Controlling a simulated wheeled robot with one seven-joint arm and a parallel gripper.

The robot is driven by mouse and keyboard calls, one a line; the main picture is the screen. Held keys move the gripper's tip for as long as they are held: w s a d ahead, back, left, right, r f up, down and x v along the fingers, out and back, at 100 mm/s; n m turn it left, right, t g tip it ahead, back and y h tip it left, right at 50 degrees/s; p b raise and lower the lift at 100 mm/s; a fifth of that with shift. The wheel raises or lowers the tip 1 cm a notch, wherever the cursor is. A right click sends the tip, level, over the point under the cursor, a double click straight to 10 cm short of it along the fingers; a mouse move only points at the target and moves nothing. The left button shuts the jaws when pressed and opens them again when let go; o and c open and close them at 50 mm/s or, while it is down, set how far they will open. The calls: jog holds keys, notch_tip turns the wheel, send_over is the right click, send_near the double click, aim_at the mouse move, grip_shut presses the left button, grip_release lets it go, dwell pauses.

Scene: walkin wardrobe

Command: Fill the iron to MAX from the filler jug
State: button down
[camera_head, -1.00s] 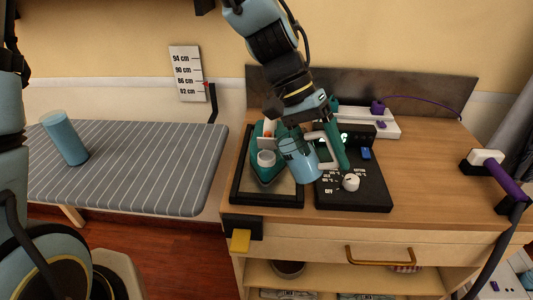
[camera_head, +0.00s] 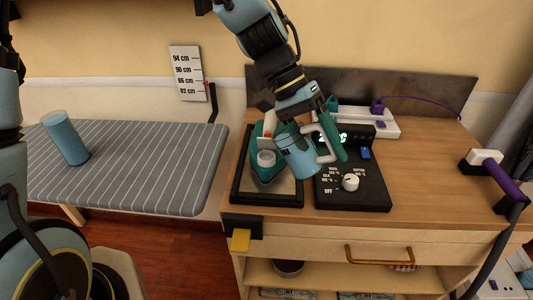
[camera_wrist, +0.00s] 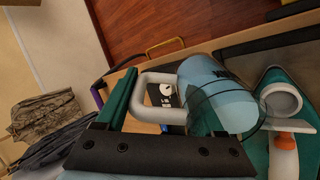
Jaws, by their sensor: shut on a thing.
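The filler jug (camera_head: 299,158) is light blue with a white handle. My gripper (camera_head: 328,138) is shut on its handle. The jug is held tilted, its mouth end toward the iron. In the wrist view the handle (camera_wrist: 139,97) sits between the green fingers and the jug (camera_wrist: 208,88) hangs beside the iron. The teal iron (camera_head: 259,171) rests on a dark-framed pad, with a round white filler opening (camera_head: 266,158) facing up. In the wrist view the opening (camera_wrist: 282,99) is close to the jug's rim. Water and the MAX mark cannot be made out.
A white power strip (camera_head: 385,124) is behind. A striped ironing board (camera_head: 150,165) with a blue cylinder (camera_head: 65,138) is left. The worktop's right (camera_head: 430,165) is clear.

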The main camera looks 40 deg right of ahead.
aim_at(313, 130)
jog(key=shift+w+a+r+g+h, duration=0.1)
jog(key=shift+w+r+g+h, duration=0.15)
jog(key=shift+r+g, duration=0.35)
jog(key=shift+w+a+r+g+h, duration=0.1)
jog(key=shift+w+r+g+h, duration=0.1)
jog(key=shift+r+g, duration=0.4)
jog(key=shift+w+a+r+g+h, duration=0.15)
jog(key=shift+w+r+g, duration=0.1)
jog(key=shift+r+g, duration=0.3)
dwell(3.1)
jog(key=shift+w+g+h+b, duration=0.3)
jog(key=shift+w+g+b, duration=0.05)
jog(key=shift+g+b, duration=0.3)
dwell(2.5)
